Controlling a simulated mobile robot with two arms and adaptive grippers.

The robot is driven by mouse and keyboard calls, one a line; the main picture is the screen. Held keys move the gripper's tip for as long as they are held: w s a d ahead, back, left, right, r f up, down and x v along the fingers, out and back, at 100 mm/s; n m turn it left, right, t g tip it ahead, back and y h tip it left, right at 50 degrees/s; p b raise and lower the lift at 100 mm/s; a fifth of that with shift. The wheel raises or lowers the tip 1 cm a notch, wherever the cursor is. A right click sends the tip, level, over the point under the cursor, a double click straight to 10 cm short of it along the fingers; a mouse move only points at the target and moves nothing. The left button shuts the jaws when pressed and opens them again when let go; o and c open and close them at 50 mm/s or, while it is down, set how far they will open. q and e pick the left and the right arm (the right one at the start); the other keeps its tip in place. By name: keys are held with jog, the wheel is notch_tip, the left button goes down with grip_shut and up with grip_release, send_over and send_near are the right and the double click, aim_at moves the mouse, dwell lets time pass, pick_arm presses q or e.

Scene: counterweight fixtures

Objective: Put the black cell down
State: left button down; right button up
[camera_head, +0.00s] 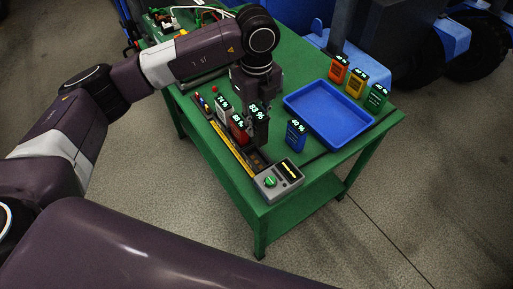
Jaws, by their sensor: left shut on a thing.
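My left gripper (257,92) points down over the green table. A blue cell (295,136) stands on the table to the right. My right gripper is not in view.
An empty blue tray (347,143) lies on the right of the table (213,158). Orange (338,69), yellow (356,83) and green (376,98) cells stand behind it. A grey control box (279,182) sits at the near end. Cables lie at the far left corner.

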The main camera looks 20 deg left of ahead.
pick_arm(q)
notch_tip(320, 180, down, 12)
jog(key=p, duration=0.2)
jog(key=shift+f+p, duration=0.1)
jog(key=shift+p, duration=0.2)
jog(key=shift+f, duration=0.2)
jog(key=c, duration=1.7)
grip_release()
jog(key=shift+c, duration=0.2)
jog(key=shift+o, duration=0.3)
jog(key=shift+r, duration=0.1)
